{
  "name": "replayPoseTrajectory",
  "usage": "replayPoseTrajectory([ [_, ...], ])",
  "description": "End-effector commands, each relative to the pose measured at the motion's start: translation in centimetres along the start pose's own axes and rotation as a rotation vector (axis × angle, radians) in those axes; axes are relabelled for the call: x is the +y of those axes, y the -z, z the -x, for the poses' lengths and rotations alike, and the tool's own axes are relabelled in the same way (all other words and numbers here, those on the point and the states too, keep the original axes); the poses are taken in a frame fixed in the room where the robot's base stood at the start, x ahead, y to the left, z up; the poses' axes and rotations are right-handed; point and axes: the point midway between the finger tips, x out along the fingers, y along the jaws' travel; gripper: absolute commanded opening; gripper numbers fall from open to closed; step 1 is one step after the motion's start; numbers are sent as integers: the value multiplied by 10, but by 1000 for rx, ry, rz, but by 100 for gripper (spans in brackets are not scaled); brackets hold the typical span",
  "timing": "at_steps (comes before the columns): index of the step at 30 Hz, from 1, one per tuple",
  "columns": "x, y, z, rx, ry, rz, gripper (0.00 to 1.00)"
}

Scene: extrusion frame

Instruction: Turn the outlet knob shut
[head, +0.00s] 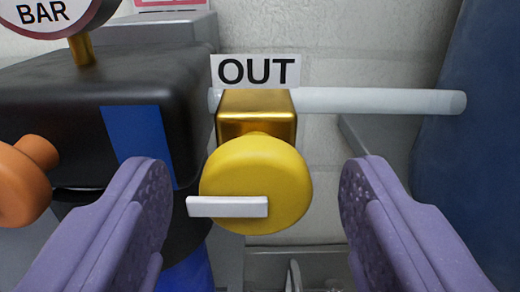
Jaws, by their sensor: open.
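The outlet knob (275,172) is a round yellow knob in the middle of the head view. A white bar (228,207) lies level across its face and reaches past its left edge. The knob sits on a brass block (256,112) below a sign reading OUT (254,71). My gripper (255,205) is open, with one purple finger on each side of the knob. Both fingers stand apart from it in the picture. How far the fingertips are from the knob in depth I cannot tell.
A black body (70,110) with a blue stripe stands at the left, with an orange knob (22,178) and a BAR gauge (45,12). A pale pipe (385,101) runs right from the brass block. A dark blue surface (475,150) bounds the right side.

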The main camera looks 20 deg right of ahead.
Motion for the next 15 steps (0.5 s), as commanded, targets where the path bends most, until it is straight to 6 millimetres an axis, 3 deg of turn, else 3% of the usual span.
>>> replayPoseTrajectory([
  [8, 0, 0, -3, 0, 0, 0, 65],
  [15, 0, 0, -2, 0, 1, 0, 12],
])
